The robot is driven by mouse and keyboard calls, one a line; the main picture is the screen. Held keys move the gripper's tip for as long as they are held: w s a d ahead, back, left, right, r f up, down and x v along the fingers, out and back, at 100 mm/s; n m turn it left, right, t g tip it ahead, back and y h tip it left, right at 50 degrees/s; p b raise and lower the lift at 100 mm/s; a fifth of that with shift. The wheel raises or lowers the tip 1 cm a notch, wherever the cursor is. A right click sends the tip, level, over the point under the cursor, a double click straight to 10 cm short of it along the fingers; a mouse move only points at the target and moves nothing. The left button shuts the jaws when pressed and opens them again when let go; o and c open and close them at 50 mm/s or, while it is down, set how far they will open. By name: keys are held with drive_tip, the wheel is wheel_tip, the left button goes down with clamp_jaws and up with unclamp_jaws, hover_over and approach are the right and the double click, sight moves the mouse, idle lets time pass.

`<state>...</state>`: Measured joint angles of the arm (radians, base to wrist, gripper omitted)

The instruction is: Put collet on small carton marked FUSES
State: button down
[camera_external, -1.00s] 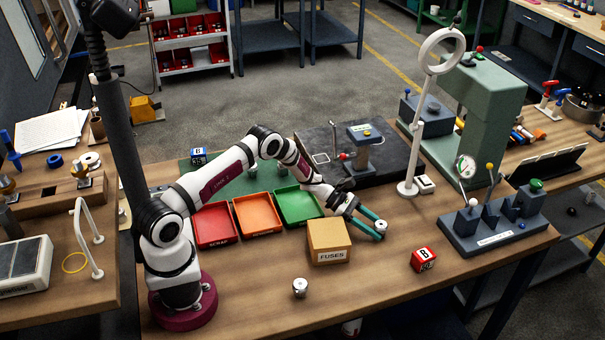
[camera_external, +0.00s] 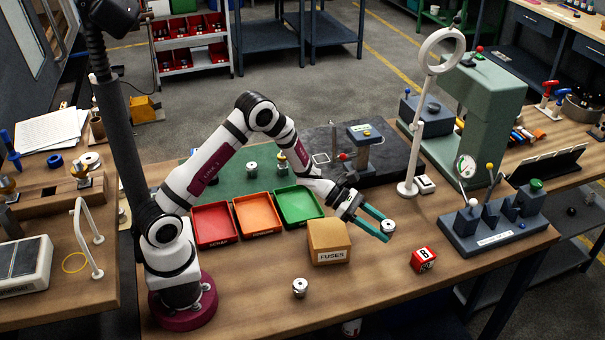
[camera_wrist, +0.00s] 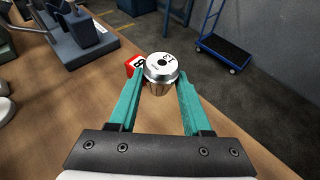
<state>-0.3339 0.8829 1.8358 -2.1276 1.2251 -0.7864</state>
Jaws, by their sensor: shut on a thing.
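My gripper (camera_external: 380,227) has teal fingers and is shut on a short silver cylinder with a pale marked top, which I take as the collet (camera_external: 389,226). In the wrist view the collet (camera_wrist: 161,72) sits upright between the fingertips (camera_wrist: 160,85) and looks raised off the wood. The small brown carton marked FUSES (camera_external: 328,243) stands on the bench to the left of my gripper, apart from it. Its flat top shows nothing on it.
A second silver cylinder (camera_external: 300,287) stands in front of the carton. A red lettered block (camera_external: 423,259) lies to the right. Red (camera_external: 214,224), orange (camera_external: 257,214) and green (camera_external: 298,206) trays sit behind the carton. A white ring stand (camera_external: 408,189) and a lever fixture (camera_external: 490,236) are further right.

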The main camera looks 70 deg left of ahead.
drive_tip(key=s+d+r, duration=0.1)
drive_tip(key=s+r, duration=0.3)
drive_tip(key=s, duration=0.4)
drive_tip(key=s+r, duration=0.4)
drive_tip(key=s, duration=0.4)
hover_over(323, 230)
drive_tip(key=shift+y, duration=0.3)
wheel_tip(323, 230, down, 7)
drive_tip(key=shift+d+r, duration=0.1)
drive_tip(key=shift+d, duration=0.05)
wheel_tip(323, 230, down, 3)
drive_tip(key=shift+f, duration=0.55)
drive_tip(key=shift+f, duration=0.15)
drive_tip(key=shift+c, duration=1.7)
unclamp_jaws()
